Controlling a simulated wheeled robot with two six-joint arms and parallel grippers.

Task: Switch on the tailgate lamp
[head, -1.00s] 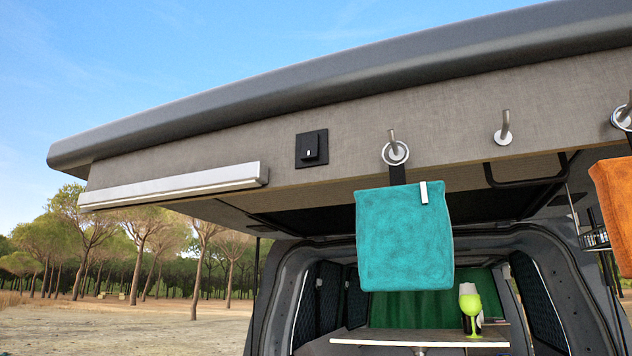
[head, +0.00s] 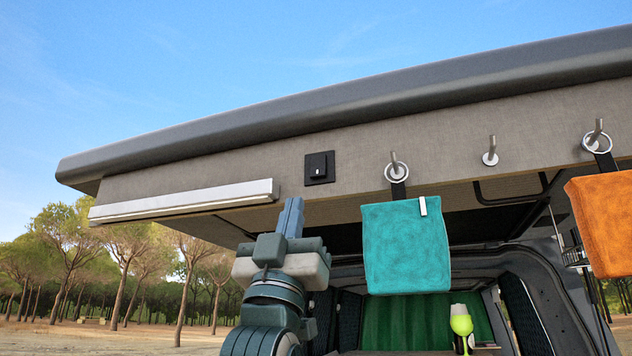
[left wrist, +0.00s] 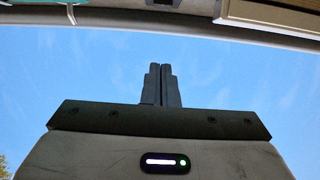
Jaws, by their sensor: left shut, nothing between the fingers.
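The tailgate lamp (head: 185,202) is a long pale bar along the lower left of the grey tailgate panel, with no clear glow. A black square switch (head: 320,168) with a small light mark sits on the panel to the right of the lamp. My left gripper (head: 291,202) points upward below the switch and slightly to its left, shut and empty, apart from the panel. In the left wrist view my closed fingers (left wrist: 161,70) show against sky. The switch's dark edge (left wrist: 162,4) is cut by the top border there, and the lamp (left wrist: 270,14) is at top right. My right gripper is not seen.
A teal towel (head: 405,250) hangs from a hook to the right of my left gripper. An orange towel (head: 605,220) hangs farther right, with a bare hook (head: 490,152) between them. Open air lies left of my arm.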

